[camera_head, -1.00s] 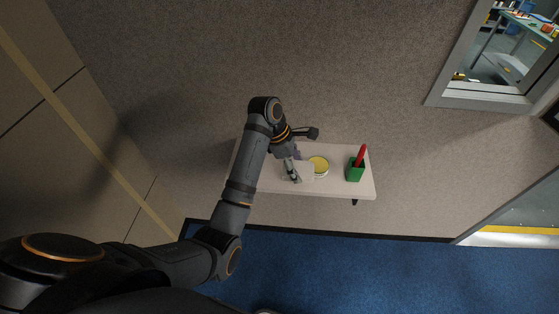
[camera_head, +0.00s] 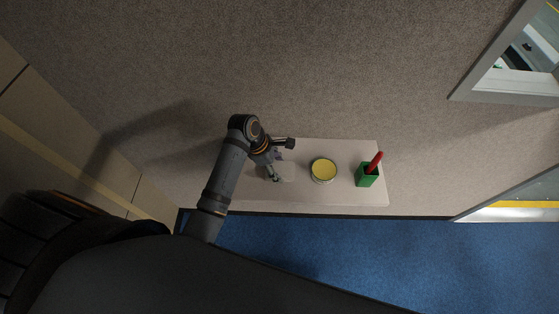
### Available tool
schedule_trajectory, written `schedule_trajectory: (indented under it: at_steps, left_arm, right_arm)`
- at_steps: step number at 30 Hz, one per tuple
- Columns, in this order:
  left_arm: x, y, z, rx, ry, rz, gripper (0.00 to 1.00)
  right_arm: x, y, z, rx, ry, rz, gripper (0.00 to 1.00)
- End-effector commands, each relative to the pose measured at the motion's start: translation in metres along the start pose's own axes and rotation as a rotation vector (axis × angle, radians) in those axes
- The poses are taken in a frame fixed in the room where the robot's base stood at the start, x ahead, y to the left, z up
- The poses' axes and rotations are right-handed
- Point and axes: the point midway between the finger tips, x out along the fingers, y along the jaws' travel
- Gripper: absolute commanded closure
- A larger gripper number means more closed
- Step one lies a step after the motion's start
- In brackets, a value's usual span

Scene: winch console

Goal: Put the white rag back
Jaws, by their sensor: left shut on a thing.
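My left gripper (camera_head: 273,174) is over the left part of a pale wall shelf (camera_head: 300,195), with its fingers pointing down. It is shut on the white rag (camera_head: 285,171), a pale patch that barely stands out from the shelf and is partly hidden by the gripper. I cannot tell whether the rag touches the shelf. My right gripper is not in view.
A round tin with a yellow top (camera_head: 323,170) stands mid-shelf, right of the gripper. A green holder (camera_head: 366,176) with a red stick-like thing (camera_head: 375,161) stands near the right end. Bare shelf lies between them. Blue floor (camera_head: 350,250) lies below.

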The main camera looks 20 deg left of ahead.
Motion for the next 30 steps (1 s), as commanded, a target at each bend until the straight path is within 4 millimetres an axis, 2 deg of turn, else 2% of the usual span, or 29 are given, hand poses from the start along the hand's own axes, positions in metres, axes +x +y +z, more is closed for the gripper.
schedule_trajectory:
  at_steps: [1, 2, 5, 6, 8, 11, 15, 17, 23, 26, 30]
  left_arm:
    - [0.001, -0.001, -0.001, 0.000, 0.000, 0.000, 0.61]
    - [0.002, -0.001, -0.001, 0.000, -0.001, 0.001, 0.66]
    - [0.002, -0.001, -0.001, 0.000, 0.001, 0.000, 0.66]
    - [0.002, -0.001, -0.001, -0.001, 0.001, -0.001, 0.35]
    - [0.002, -0.001, -0.001, -0.001, 0.001, -0.002, 0.27]
    - [0.002, -0.001, -0.001, 0.000, 0.000, -0.001, 0.14]
    - [0.002, -0.001, -0.001, 0.000, 0.000, 0.000, 0.14]
    - [0.001, -0.001, -0.001, 0.000, -0.001, 0.000, 0.14]
    - [-0.005, 0.000, -0.001, 0.000, -0.001, 0.003, 0.14]
    - [-0.022, 0.001, -0.002, 0.002, 0.000, 0.006, 0.14]
    - [-0.057, 0.001, -0.002, 0.004, 0.002, 0.006, 0.14]
  right_arm:
    - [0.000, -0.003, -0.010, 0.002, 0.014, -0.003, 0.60]
    - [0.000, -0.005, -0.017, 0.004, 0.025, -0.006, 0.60]
    - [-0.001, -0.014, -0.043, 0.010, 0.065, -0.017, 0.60]
    - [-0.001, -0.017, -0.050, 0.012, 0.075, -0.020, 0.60]
    - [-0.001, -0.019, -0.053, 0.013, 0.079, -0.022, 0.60]
    - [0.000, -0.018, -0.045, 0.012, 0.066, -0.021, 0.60]
    - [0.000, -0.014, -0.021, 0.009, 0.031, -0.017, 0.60]
    - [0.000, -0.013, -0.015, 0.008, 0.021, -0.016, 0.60]
    - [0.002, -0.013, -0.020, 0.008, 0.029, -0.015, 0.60]
    - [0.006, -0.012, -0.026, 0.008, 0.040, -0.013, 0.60]
    - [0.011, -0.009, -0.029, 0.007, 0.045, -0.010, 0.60]
